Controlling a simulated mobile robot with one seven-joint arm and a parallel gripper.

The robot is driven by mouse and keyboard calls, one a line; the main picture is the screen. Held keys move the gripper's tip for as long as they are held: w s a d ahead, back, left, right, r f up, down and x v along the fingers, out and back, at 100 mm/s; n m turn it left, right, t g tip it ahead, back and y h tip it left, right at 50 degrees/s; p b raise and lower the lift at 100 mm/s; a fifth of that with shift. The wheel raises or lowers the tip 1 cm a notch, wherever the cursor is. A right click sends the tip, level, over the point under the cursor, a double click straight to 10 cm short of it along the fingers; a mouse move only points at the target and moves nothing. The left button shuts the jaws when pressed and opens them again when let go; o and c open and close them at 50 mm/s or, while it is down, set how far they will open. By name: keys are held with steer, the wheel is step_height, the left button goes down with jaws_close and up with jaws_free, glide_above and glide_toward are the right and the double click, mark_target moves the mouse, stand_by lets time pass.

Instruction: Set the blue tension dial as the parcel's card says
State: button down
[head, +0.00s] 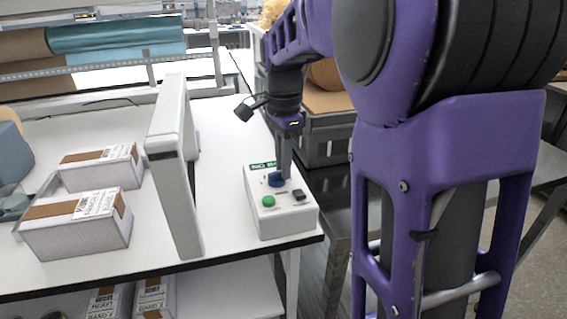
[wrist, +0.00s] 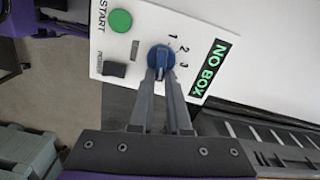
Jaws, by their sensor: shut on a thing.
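The blue tension dial (wrist: 160,57) sits on the face of a white control box (head: 280,222), with the marks 1, 2 and 3 around it in the wrist view. In the head view the dial (head: 276,180) is partly behind my gripper (head: 284,172). My gripper (wrist: 163,75) is shut on the dial's grip, its fingers on either side. I cannot tell surely which number the dial points to. Two white parcels with brown tape, a front one (head: 75,232) and a rear one (head: 100,168), lie on the bench at left. Their printed cards are too small to read surely.
A green START button (wrist: 120,20) and a black switch (wrist: 114,69) are beside the dial. A green NO BOX sign (wrist: 211,68) is on the panel. A grey-white arch (head: 172,165) stands between the parcels and control box. More boxes (head: 105,301) sit below.

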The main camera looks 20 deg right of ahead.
steer(key=n+p, duration=0.2)
steer(key=n, duration=0.1)
steer(key=shift+w+a+r, duration=0.1)
steer(key=shift+w+r, duration=0.05)
steer(key=shift+w, duration=0.1)
steer(key=n, duration=0.1)
steer(key=n+p, duration=0.1)
steer(key=n, duration=0.1)
steer(key=n+p, duration=0.1)
steer(key=shift+w+a+n, duration=0.2)
steer(key=shift+w+n, duration=0.05)
steer(key=shift+n, duration=0.05)
steer(key=n, duration=0.1)
steer(key=n+p, duration=0.1)
steer(key=n, duration=0.1)
steer(key=shift+w+a+n+p, duration=0.1)
steer(key=shift+a+n+p, duration=0.1)
steer(key=shift+n+p, duration=0.1)
steer(key=n, duration=0.2)
steer(key=n+p, duration=0.1)
steer(key=n, duration=0.1)
steer(key=shift+w+a, duration=0.1)
steer(key=shift+a, duration=0.2)
steer(key=shift+n, duration=0.3)
steer(key=c, duration=0.9)
jaws_free()
